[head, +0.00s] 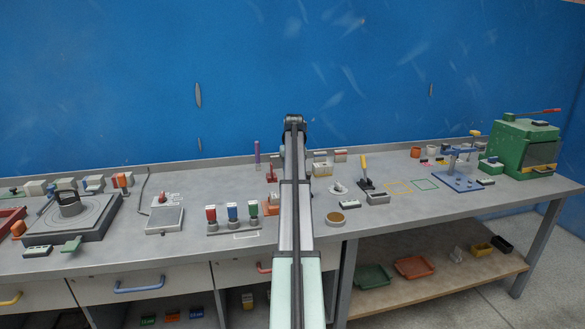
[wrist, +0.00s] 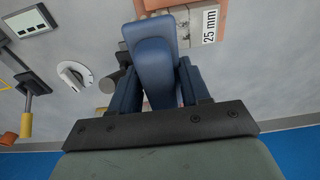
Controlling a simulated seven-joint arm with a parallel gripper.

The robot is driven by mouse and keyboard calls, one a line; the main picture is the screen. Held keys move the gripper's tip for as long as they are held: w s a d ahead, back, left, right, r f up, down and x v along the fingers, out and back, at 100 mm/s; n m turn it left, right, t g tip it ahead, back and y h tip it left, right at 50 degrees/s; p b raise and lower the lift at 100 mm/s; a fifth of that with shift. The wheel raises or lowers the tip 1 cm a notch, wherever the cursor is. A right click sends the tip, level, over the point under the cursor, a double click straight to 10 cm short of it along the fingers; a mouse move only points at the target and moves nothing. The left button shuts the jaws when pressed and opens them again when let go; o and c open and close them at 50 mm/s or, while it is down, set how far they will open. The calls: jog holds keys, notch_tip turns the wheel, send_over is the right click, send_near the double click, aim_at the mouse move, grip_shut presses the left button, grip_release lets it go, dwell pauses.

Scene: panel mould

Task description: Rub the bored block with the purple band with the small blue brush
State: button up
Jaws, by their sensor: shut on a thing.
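My gripper (wrist: 157,68) is shut on a blue, smooth, rounded piece that looks like the small blue brush (wrist: 152,50). Its bristles are hidden from the wrist camera. In the head view my own arm covers the gripper and the brush. In the wrist view a pale block marked "25 mm" (wrist: 208,24) sits beside the brush, by an orange-brown piece (wrist: 180,4). I cannot make out a bored block with a purple band, and cannot tell whether the brush touches anything.
A white dial (head: 338,188), a round tan-topped dish (head: 336,218) and a yellow-handled tool (head: 365,172) stand right of my arm. A rack with red, blue and green tops (head: 232,230) stands left. Bare bench lies around the yellow and green outlines (head: 425,184).

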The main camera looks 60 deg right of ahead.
jog(key=shift+f, duration=2.4)
jog(key=shift+w+a+f, duration=0.55)
jog(key=shift+w+a, duration=0.1)
jog(key=shift+a, duration=0.05)
jog(key=shift+w+a, duration=1.8)
jog(key=shift+w, duration=0.05)
jog(key=shift+s+d, duration=2.45)
jog(key=shift+d, duration=0.05)
jog(key=shift+s+a, duration=0.15)
jog(key=shift+s, duration=0.05)
jog(key=shift+w+a, duration=2.45)
jog(key=shift+w, duration=0.1)
jog(key=shift+s+d, duration=2.4)
jog(key=shift+d, duration=0.1)
jog(key=shift+s+r, duration=0.1)
jog(key=shift+r, duration=4)
